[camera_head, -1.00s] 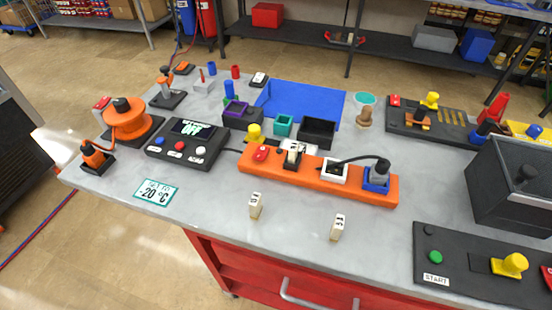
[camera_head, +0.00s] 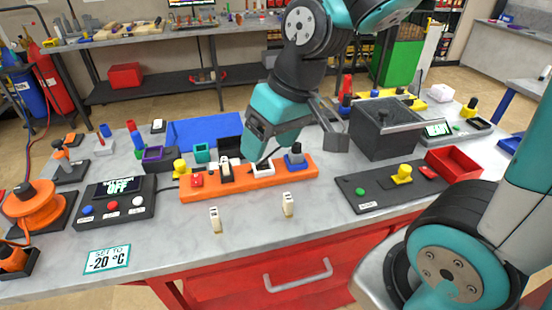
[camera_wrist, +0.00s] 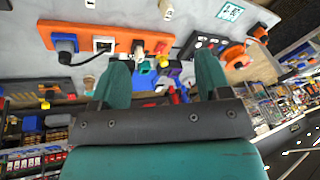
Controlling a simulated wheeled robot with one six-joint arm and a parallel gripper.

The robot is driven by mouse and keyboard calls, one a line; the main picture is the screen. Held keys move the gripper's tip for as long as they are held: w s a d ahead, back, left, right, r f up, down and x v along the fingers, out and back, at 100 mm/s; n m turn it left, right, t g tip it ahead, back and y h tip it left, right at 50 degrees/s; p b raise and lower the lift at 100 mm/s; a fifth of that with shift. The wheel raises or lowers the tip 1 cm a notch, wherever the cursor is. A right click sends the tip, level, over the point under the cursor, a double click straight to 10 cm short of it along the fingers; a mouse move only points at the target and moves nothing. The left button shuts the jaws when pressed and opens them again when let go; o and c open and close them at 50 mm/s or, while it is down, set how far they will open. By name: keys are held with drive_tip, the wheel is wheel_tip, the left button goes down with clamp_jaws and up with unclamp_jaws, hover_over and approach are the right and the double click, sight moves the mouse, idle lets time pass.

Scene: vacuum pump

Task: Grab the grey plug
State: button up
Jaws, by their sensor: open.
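The grey plug (camera_head: 296,150) stands upright in a blue socket at the right end of the orange power strip (camera_head: 205,188). In the wrist view, the blue socket with the grey plug (camera_wrist: 66,44) shows at upper left, outside the finger gap. A dark cable near the white socket is partly hidden by my gripper. My gripper (camera_head: 260,150) is open and empty, over the middle of the strip, left of the grey plug. Its two teal fingers (camera_wrist: 162,72) also show in the wrist view, apart from the plug.
A dark grey bin (camera_head: 385,140) stands right of the strip. A black panel (camera_head: 365,205) with a green button and yellow knob lies in front of it. Two small cream blocks (camera_head: 214,220) stand before the strip. A yellow knob (camera_head: 181,167) stands near its left end.

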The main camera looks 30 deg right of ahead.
drive_tip(key=w+d+f+m+t+h, duration=0.1)
drive_tip(key=w+d+f+m, duration=0.15)
drive_tip(key=w+d, duration=0.35)
drive_tip(key=m+t+h, duration=0.1)
drive_tip(key=m+h, duration=0.2)
drive_tip(key=m, duration=0.1)
approach(297, 144)
drive_tip(key=shift+n, duration=0.25)
drive_tip(key=p+x, duration=0.1)
drive_tip(key=x, duration=0.2)
drive_tip(key=p+x, duration=0.1)
drive_tip(key=x, duration=0.2)
drive_tip(key=shift+s+d+f+p, duration=0.2)
drive_tip(key=shift+p, duration=0.2)
drive_tip(key=shift+w+a+p+x, duration=0.1)
drive_tip(key=shift+p+x, duration=0.55)
drive_tip(key=shift+x, duration=0.8)
drive_tip(key=shift+w+a+p+x, duration=0.15)
drive_tip(key=shift+p+x, duration=0.45)
drive_tip(key=shift+x, duration=0.85)
drive_tip(key=shift+r, duration=0.1)
drive_tip(key=c, duration=1)
drive_tip(key=shift+r, duration=0.1)
drive_tip(key=shift+c, duration=0.2)
